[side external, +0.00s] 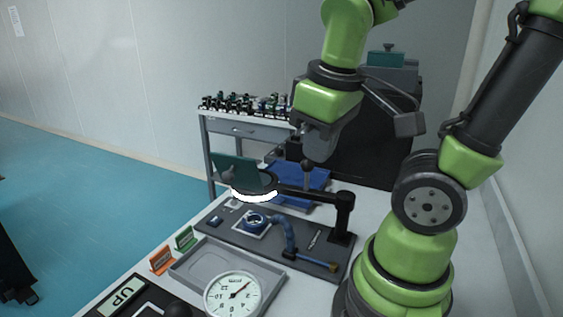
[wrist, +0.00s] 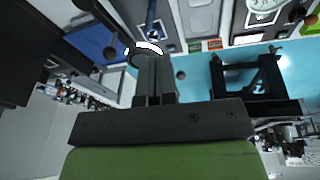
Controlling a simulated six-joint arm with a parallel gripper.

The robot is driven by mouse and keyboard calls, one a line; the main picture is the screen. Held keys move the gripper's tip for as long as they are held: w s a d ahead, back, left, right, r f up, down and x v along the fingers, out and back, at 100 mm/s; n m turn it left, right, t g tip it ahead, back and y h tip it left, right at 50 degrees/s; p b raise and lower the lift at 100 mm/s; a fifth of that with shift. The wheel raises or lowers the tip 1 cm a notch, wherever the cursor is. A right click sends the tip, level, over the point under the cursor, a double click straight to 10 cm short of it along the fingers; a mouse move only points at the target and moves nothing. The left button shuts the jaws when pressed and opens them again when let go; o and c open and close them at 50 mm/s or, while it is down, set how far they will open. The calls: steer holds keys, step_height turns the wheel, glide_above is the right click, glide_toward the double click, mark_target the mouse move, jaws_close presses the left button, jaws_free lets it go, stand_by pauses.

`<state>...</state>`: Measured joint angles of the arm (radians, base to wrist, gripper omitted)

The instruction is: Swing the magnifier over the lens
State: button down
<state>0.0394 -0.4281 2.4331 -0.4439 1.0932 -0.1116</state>
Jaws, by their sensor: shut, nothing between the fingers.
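The magnifier (side external: 255,194) is a dark ring with a bright white light ring, on a black swing arm (side external: 310,192) from a black post (side external: 343,215) at the board's right. A ball-topped handle (side external: 307,164) stands up from the swing arm. The lens (side external: 255,222) is a blue ring mount on a white square, below and in front of the magnifier in the side view. My gripper (wrist: 155,62) is shut and empty, above the swing arm; its fingers partly cover the bright magnifier ring (wrist: 147,47) in the wrist view. Contact with the handle cannot be told.
A blue curved stand (side external: 289,238) rises from the dark board beside the lens. A grey tray (side external: 190,262), a round dial (side external: 232,295) and orange and green cards stand in front. Behind are a blue bin (side external: 310,178) and a cart (side external: 235,128) of optics.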

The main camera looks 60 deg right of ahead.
steer(key=a+r+m+t+y, duration=0.2)
steer(key=a+r+t+y, duration=0.1)
steer(key=a+r+t, duration=0.15)
steer(key=w+d+m+g, duration=0.4)
steer(key=w+d+m, duration=0.7)
steer(key=w+d, duration=0.25)
steer(key=s+d+f+m+y, duration=0.1)
steer(key=d+f+m, duration=0.4)
steer(key=d, duration=0.4)
steer(key=s+d+f+m+y, duration=0.1)
steer(key=d+f+m, duration=0.35)
steer(key=d, duration=0.35)
steer(key=w+a+f, duration=0.4)
steer(key=a+f, duration=0.2)
steer(key=f, duration=0.4)
steer(key=shift+a+g, duration=0.2)
steer(key=shift+g, duration=0.25)
steer(key=shift+n, duration=0.25)
